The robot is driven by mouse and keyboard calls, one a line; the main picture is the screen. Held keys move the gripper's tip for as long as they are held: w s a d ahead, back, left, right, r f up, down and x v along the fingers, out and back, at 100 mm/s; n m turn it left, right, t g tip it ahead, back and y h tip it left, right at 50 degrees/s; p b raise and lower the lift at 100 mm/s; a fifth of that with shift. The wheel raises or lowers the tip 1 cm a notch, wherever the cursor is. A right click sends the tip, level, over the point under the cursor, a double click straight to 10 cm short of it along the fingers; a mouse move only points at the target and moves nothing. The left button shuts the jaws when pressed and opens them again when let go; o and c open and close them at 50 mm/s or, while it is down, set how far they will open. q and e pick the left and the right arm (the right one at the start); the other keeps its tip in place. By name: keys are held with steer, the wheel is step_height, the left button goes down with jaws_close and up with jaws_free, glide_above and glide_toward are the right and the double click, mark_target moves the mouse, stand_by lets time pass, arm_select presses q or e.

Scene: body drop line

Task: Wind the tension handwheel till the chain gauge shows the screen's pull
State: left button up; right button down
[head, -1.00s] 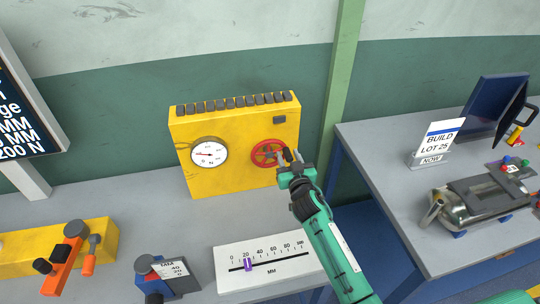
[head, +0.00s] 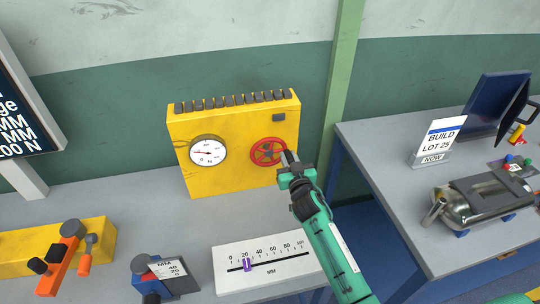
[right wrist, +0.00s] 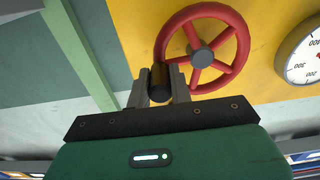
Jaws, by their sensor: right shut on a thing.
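The red handwheel (head: 268,151) is on the front of the yellow box (head: 232,178). The round white chain gauge (head: 208,153) sits left of it; its red needle points left and slightly up, and its figures are too small to read. My right gripper (head: 291,165) is at the wheel's right side. In the right wrist view its fingers (right wrist: 160,88) are shut on the wheel's dark handle (right wrist: 160,75), beside the red rim. The screen (head: 22,120) at the left edge is cut off; "MM" and "00 N" can be read. My left gripper is not in view.
A blue-grey block (head: 165,277) and an orange lever (head: 62,262) on a yellow block are at the left. A second table (head: 400,180) with a sign and a metal unit is at the right.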

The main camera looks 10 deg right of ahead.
mark_target(279, 161)
steer(key=shift+f, duration=0.85)
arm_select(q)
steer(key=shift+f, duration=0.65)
arm_select(e)
steer(key=shift+a, duration=0.15)
arm_select(q)
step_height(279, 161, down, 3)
steer(key=b, duration=0.3)
arm_select(e)
steer(key=a+f, duration=0.1)
steer(key=f, duration=0.1)
steer(key=shift+a+f, duration=0.3)
steer(key=shift+a, duration=0.1)
